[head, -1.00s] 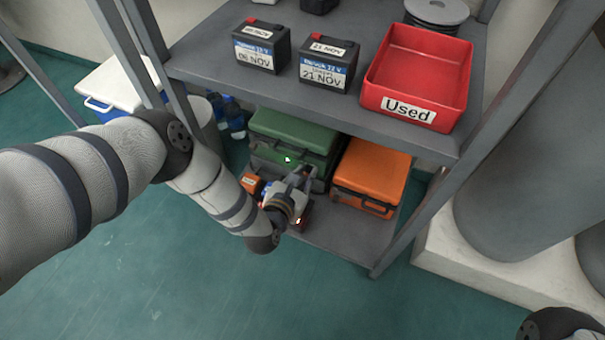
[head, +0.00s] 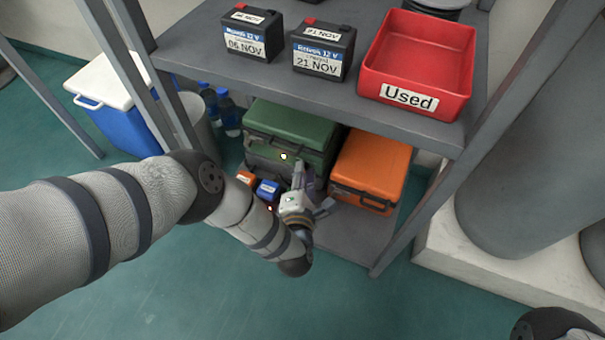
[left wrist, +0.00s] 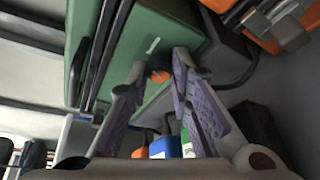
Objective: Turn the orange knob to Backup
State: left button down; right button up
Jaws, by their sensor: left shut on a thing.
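In the left wrist view an orange knob (left wrist: 160,75) shows between my left gripper's fingertips (left wrist: 158,68), against the front of the green case (left wrist: 160,22). The fingers are shut on it and cover most of it. A short white mark (left wrist: 153,45) is on the green face just beyond the knob. In the head view my left gripper (head: 307,186) is at the front of the green case (head: 290,121) on the lower shelf, and the knob is hidden. A small pale yellow light (head: 283,156) shows on the case. No label reading Backup is legible. My right gripper is not in view.
An orange case (head: 372,163) stands right of the green one. Small orange (head: 246,177) and blue (head: 267,187) blocks sit left of my gripper. The upper shelf (head: 215,62) overhangs, carrying batteries (head: 325,48) and a red "Used" tray (head: 420,78). A shelf post (head: 430,200) stands at right.

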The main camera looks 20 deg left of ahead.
pick_arm(q)
jog(key=shift+f+m+t+y+b, duration=0.15)
jog(key=shift+m+t+y+b, duration=0.25)
jog(key=shift+m, duration=0.4)
jog(key=c, duration=1.4)
grip_release()
jog(key=shift+s, duration=0.1)
jog(key=shift+c, duration=0.2)
